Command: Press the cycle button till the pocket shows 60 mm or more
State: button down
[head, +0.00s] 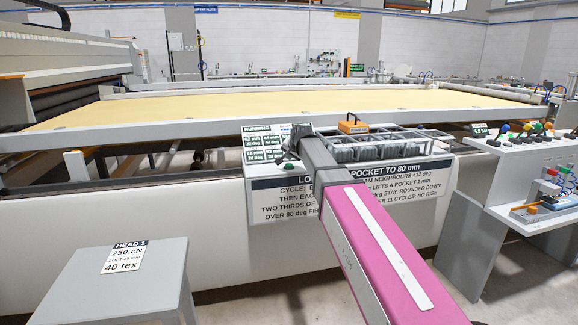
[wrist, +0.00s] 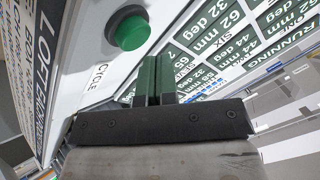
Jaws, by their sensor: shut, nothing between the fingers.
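The round green cycle button (wrist: 130,34) sits on a dark base on a pale panel, with the label CYCLE (wrist: 98,75) beside it. My gripper (wrist: 153,60) is shut and empty in the wrist view, its fingertips close to the button; I cannot tell whether they touch. The green readout panel (wrist: 220,40) shows values including 62 mm, 44 mm, 32 deg and RUNNING. It also shows in the head view (head: 262,148), too small to read surely.
A placard (head: 270,205) below, partly covered by my arm, reads "POCKET TO 80 mm". A clear tray of grey pockets (head: 385,145) and an orange block (head: 353,127) sit to the right. A grey stand (head: 130,285) is front left; a control console (head: 510,180) is right.

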aim_at(290, 164)
jog(key=shift+r, duration=0.15)
jog(key=shift+r, duration=2.4)
